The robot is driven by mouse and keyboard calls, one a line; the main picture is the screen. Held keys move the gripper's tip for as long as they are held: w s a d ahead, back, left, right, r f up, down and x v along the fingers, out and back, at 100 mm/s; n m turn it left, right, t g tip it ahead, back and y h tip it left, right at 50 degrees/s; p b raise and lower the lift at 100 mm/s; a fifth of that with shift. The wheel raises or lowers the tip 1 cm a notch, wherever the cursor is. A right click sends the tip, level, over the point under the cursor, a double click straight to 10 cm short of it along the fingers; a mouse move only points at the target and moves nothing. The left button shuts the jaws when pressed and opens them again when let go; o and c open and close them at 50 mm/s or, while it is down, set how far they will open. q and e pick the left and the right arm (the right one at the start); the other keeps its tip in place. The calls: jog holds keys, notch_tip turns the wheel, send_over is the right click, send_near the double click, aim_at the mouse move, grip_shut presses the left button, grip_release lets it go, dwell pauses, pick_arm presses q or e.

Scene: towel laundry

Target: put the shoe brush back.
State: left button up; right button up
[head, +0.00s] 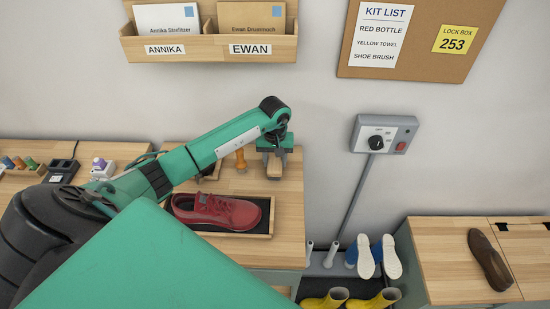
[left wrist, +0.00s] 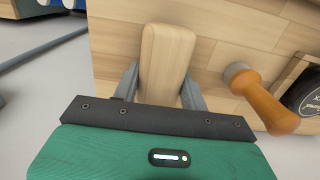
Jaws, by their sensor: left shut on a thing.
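My left gripper (head: 275,155) is at the back right of the middle wooden table. It is shut on a pale wooden block, the shoe brush (head: 274,169). In the left wrist view the brush (left wrist: 165,62) sits between the two grey fingers (left wrist: 160,92), its smooth wooden back showing. Its bristles are hidden. I cannot tell whether it touches the tabletop. A red shoe (head: 217,210) lies in a shallow dark-lined tray (head: 235,235) in front of the gripper. My right gripper is not in view.
An orange-handled tool (head: 240,160) stands just left of the brush; it also shows in the left wrist view (left wrist: 265,100). A brown shoe (head: 489,258) lies on the right bench (head: 445,270). Yellow boots (head: 375,299) and blue-white shoes (head: 365,258) are low between table and bench.

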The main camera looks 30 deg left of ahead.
pick_arm(q)
jog(key=shift+f, duration=0.2)
jog(key=o, duration=1.1)
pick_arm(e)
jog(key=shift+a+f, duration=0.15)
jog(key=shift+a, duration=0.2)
pick_arm(q)
jog(key=shift+r, duration=0.1)
jog(key=shift+r, duration=0.1)
jog(key=shift+w+r, duration=0.1)
jog(key=shift+r, duration=0.15)
notch_tip(320, 180, up, 6)
jog(key=b, duration=0.3)
jog(key=shift+a+r, duration=0.1)
jog(key=shift+r, duration=0.4)
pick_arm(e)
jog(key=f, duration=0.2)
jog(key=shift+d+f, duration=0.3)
